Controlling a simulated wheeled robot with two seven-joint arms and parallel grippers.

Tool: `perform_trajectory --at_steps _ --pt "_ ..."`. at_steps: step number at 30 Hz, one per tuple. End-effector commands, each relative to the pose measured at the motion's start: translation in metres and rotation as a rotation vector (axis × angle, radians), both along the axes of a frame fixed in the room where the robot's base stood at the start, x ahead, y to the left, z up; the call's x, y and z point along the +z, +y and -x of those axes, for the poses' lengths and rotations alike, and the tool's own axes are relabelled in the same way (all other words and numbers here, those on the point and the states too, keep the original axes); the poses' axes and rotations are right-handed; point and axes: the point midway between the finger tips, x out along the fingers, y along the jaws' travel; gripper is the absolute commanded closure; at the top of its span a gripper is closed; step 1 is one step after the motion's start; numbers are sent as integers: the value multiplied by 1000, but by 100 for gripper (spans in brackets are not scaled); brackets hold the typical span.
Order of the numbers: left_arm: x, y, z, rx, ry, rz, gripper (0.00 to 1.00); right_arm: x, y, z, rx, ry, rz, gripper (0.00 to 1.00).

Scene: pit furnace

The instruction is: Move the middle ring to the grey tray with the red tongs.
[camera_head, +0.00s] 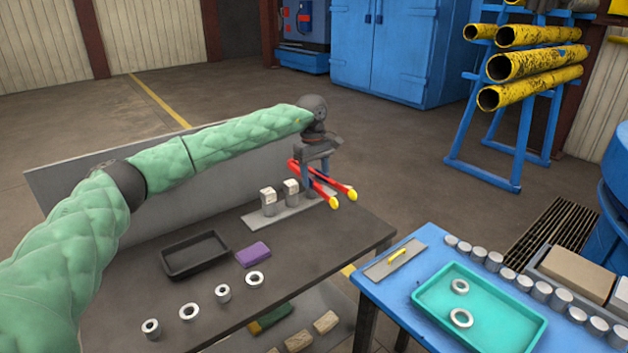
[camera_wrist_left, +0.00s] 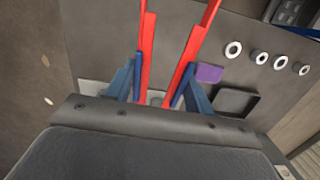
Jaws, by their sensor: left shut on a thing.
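My left gripper (camera_head: 309,185) is shut on the red tongs (camera_head: 323,191), above the back right of the dark table. The tongs' yellow tips are apart and empty, pointing to the lower right. The wrist view shows the tongs' red arms (camera_wrist_left: 147,50) between my blue fingers. Several metal rings (camera_head: 189,312) stand in a slanting row along the table's front; some look taller. Which one is the middle ring I cannot tell for sure. An empty dark grey tray (camera_head: 164,266) lies behind them, left of a purple block (camera_head: 253,254). My right gripper is out of view.
A grey plate (camera_head: 262,221) with two pale-topped metal blocks stands near the tongs. At right, a blue table (camera_head: 388,309) holds a teal tray (camera_head: 488,299) with two rings, a plate with a yellow handle and a row of metal cylinders. A gap separates the tables.

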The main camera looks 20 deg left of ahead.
Motion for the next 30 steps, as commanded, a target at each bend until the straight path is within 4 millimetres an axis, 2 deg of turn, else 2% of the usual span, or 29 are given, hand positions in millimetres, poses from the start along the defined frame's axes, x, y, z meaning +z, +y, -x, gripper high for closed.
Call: perform_trajectory --at_steps 9,15,21,30 --pt "31 -9 34 -507 -1 -2 53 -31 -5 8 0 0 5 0" --pt "44 -12 51 -756 -1 -1 53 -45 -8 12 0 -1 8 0" --pt "49 -13 59 -869 0 0 53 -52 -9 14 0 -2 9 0" --pt "50 -13 59 -883 0 0 53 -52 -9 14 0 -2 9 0"
